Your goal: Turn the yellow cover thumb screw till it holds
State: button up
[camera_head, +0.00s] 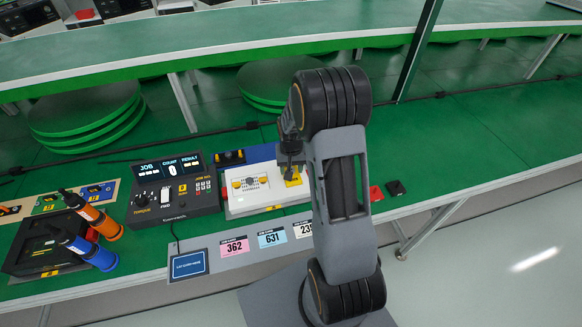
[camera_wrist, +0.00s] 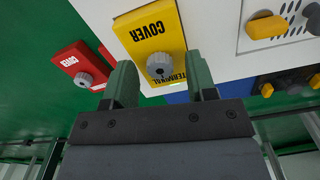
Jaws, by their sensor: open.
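The yellow cover (camera_wrist: 150,35) lies on the white unit (camera_wrist: 215,20), and its grey thumb screw (camera_wrist: 160,65) stands near the edge marked TERMINAL. In the head view the yellow cover (camera_head: 293,180) is at the right end of the white unit (camera_head: 262,203), partly behind my arm. My gripper (camera_wrist: 163,80) is open in the wrist view, with one green finger on each side of the screw and a gap on both sides. In the head view my gripper (camera_head: 290,165) is above the yellow cover. Whether the fingertips reach the screw's height is hard to tell.
A red cover (camera_wrist: 78,65) with its own grey screw lies left of the yellow one in the wrist view. The black JOB controller (camera_head: 175,195) stands left of the white unit. Blue and orange drivers (camera_head: 85,245) are at far left.

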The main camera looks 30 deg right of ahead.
jog(key=c, duration=0.9)
jog(key=shift+c, duration=0.2)
jog(key=shift+m, duration=0.7)
jog(key=m+b, duration=0.1)
jog(key=m, duration=0.4)
jog(key=shift+b, duration=0.4)
jog(key=m+b, duration=0.1)
jog(key=m, duration=0.4)
jog(key=shift+m, duration=0.4)
jog(key=o, duration=0.9)
